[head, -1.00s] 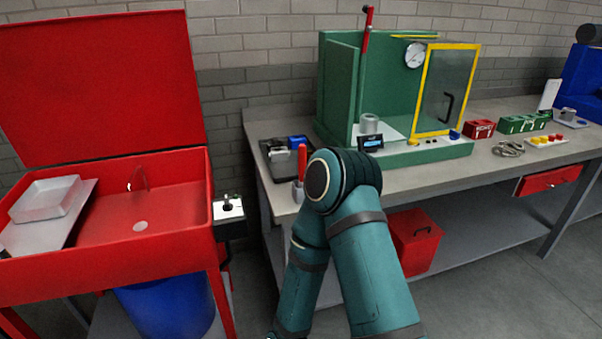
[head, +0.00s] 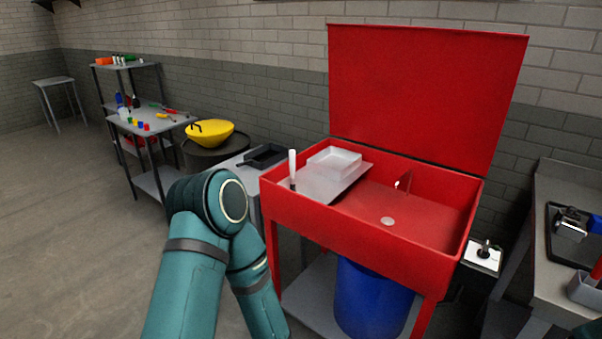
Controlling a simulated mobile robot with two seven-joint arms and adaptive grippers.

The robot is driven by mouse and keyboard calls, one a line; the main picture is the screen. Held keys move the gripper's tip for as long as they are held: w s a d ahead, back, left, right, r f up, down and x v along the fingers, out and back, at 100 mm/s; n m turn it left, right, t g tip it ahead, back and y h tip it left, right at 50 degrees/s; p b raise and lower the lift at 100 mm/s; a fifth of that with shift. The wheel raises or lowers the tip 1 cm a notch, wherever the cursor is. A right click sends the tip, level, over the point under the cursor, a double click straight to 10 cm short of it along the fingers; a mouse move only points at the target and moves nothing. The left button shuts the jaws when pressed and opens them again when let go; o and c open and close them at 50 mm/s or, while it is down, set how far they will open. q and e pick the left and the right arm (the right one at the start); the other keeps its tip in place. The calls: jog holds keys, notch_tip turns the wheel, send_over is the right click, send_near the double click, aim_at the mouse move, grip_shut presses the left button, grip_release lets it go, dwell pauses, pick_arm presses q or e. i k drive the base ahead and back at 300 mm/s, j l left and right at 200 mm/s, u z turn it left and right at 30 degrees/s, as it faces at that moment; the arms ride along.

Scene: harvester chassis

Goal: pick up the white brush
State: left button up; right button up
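The white brush (head: 292,163) stands upright at the front left corner of the red wash basin (head: 340,222), its white handle up and a dark lower part below. It is at the left end of the grey sloped board inside the basin. One of my teal arms shows at the lower left, its elbow in front of the basin's left side. Neither gripper shows in the view.
A white tray (head: 334,160) lies on the grey board (head: 328,186). The basin's red lid (head: 420,90) stands raised behind. A blue drum (head: 372,300) is below. A yellow bowl (head: 209,134) and shelves (head: 150,122) stand left; a workbench (head: 562,190) is right.

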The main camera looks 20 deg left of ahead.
aim_at(292, 153)
jog(key=j+z, duration=0.2)
jog(key=z, duration=0.15)
jog(key=j+z, duration=0.2)
jog(key=z, duration=0.15)
jog(key=j+z, duration=0.2)
jog(key=z, duration=0.2)
jog(key=j+z, duration=0.15)
jog(key=j, duration=0.15)
jog(key=k+j+z, duration=0.1)
jog(key=j, duration=0.25)
jog(key=k+j+z, duration=0.15)
jog(key=j, duration=0.15)
